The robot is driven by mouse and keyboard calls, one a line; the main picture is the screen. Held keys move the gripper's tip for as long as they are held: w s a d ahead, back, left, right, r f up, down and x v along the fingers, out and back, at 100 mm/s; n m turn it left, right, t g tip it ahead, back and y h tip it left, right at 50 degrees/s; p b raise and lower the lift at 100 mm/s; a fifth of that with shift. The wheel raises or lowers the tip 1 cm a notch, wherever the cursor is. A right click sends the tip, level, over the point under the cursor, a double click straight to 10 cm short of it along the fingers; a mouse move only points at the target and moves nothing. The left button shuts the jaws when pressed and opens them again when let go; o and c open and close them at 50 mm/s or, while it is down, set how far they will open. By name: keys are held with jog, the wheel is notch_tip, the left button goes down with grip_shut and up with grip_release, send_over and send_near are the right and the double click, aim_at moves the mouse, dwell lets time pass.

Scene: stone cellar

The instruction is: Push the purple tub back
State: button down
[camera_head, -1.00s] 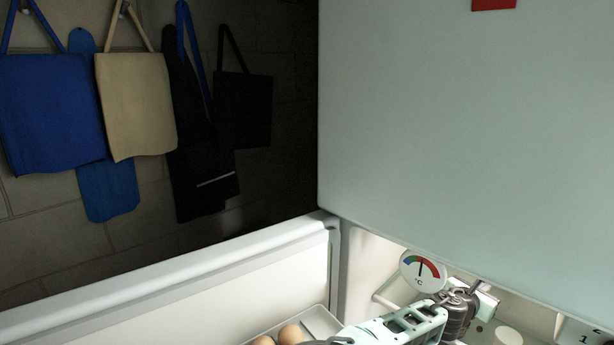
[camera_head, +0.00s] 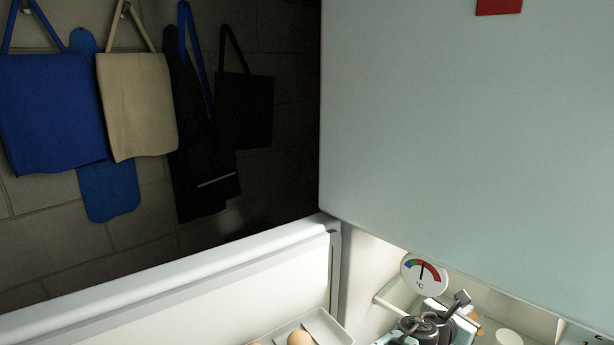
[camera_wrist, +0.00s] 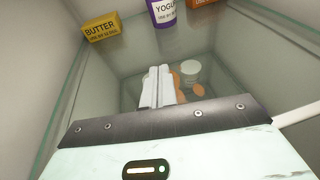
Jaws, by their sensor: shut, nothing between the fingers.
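The purple tub (camera_wrist: 165,13) has a white label reading "YOGU…". It stands at the top of the wrist view, its upper part cut off by the picture edge. It does not show in the head view. My gripper (camera_wrist: 157,74) is shut and empty, its pale fingers side by side over the glass shelf. The tub is beyond the fingertips, with a clear gap between them. In the head view my gripper (camera_head: 461,298) is low at the right, inside the open fridge, partly cut off below.
A yellow butter box (camera_wrist: 101,29) stands left of the tub, and an orange box (camera_wrist: 203,3) is close on its right. A glass shelf (camera_wrist: 130,62) has free room before them. A dial thermometer (camera_head: 424,273) is on the fridge wall. Eggs (camera_head: 300,338) sit in the door tray (camera_head: 327,322).

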jog(key=shift+s+a, duration=0.6)
jog(key=shift+a, duration=0.25)
jog(key=shift+s+a, duration=0.65)
jog(key=shift+a, duration=0.2)
jog(key=shift+s+a, duration=0.6)
jog(key=shift+a, duration=0.25)
